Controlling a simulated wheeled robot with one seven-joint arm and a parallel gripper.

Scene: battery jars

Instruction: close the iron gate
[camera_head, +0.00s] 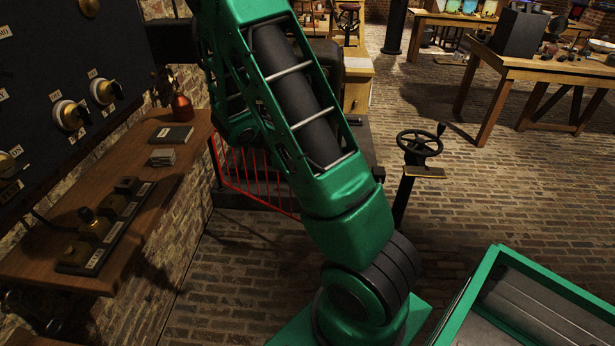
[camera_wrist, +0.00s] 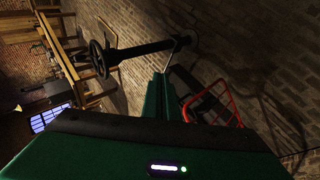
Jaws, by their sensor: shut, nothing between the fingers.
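The iron gate (camera_head: 258,178) shows as a low red barred frame near the left wall in the head view, partly hidden behind my green arm. Its red bars also show right of centre in the wrist view (camera_wrist: 213,103), which is turned on its side. I cannot tell how far it stands open. My gripper (camera_wrist: 163,74) shows as two green fingers shut together and empty, left of the gate's bars in the wrist view. I cannot tell whether it touches the gate. In the head view my gripper is hidden behind the arm.
A dark post with a handwheel (camera_head: 419,143) stands right of the gate; the wheel also shows in the wrist view (camera_wrist: 99,58). A wooden shelf (camera_head: 165,185) runs along the left wall. A workbench (camera_head: 550,70) stands at back right. Brick floor (camera_head: 500,185) is clear between.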

